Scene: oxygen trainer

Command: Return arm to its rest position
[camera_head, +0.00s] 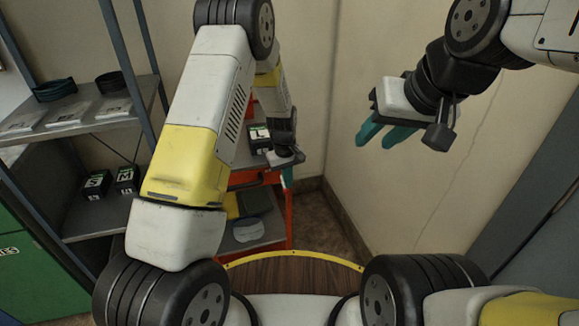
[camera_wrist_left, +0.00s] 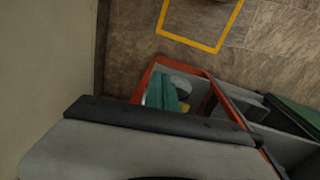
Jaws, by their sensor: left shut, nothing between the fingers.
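My left arm rises in the head view and bends down at its far end. In the left wrist view, the teal fingers of the left gripper (camera_wrist_left: 162,94) lie together, shut and empty, above the red-edged cart (camera_wrist_left: 207,75). My right gripper (camera_head: 385,136) is at the upper right of the head view, before the bare wall. Its two teal fingers are apart with nothing between them.
A labelled box (camera_head: 260,138) sits on the cart. A yellow outline (camera_wrist_left: 188,42) marks open floor. The wall (camera_head: 420,200) is clear.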

